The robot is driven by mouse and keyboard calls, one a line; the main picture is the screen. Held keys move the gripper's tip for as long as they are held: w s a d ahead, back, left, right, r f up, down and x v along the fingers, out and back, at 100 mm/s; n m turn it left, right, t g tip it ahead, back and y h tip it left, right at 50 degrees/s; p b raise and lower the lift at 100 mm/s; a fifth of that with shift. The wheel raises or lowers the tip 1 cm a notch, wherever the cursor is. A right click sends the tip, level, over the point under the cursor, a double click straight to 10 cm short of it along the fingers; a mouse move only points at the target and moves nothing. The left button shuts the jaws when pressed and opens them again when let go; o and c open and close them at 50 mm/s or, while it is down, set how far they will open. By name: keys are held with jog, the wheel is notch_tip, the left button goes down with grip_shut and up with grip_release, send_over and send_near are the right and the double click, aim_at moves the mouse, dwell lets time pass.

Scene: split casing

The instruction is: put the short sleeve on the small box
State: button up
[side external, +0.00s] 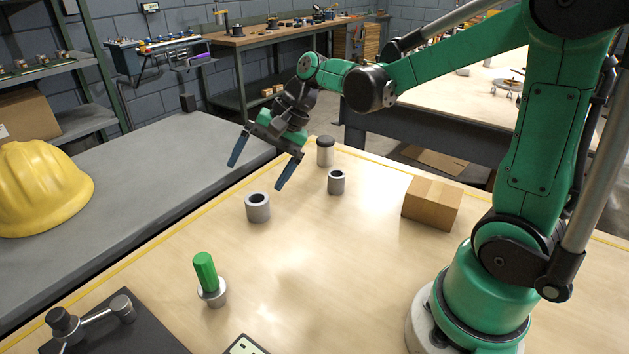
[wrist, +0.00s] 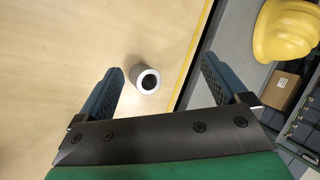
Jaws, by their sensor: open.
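Two grey hollow sleeves stand upright on the wooden table: a wider one (side external: 258,209) and a narrower one (side external: 336,183) farther back. I cannot tell for sure which is the short sleeve. The small brown cardboard box (side external: 430,205) sits to the right, nearer my arm's base, with its top bare. My gripper (side external: 256,177) is open and empty, tilted, above the table near the wider sleeve. In the wrist view a sleeve, apparently the wider one (wrist: 145,81), shows below and between the open fingers (wrist: 162,66), closer to the left finger.
A dark-topped pale cylinder (side external: 325,151) stands behind the narrower sleeve. A green rod (side external: 205,270) stands upright in a grey ring-like part at the front. A dark plate with a lever fixture (side external: 110,325) lies front left. A yellow helmet (side external: 40,190) is on the grey side bench.

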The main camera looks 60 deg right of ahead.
jog(key=s+r+n+t+h, duration=0.1)
jog(key=s+n+t+h, duration=0.1)
jog(key=s+n, duration=0.5)
jog(key=shift+a+r+n+h, duration=0.15)
jog(key=shift+a+n+h, duration=0.35)
jog(key=shift+h, duration=0.4)
jog(key=shift+o, duration=0.4)
jog(key=s+n, duration=0.1)
jog(key=n+t+h, duration=0.1)
jog(key=n, duration=0.1)
jog(key=shift+s+d, duration=0.25)
jog(key=shift+s, duration=0.1)
jog(key=shift+w, duration=0.1)
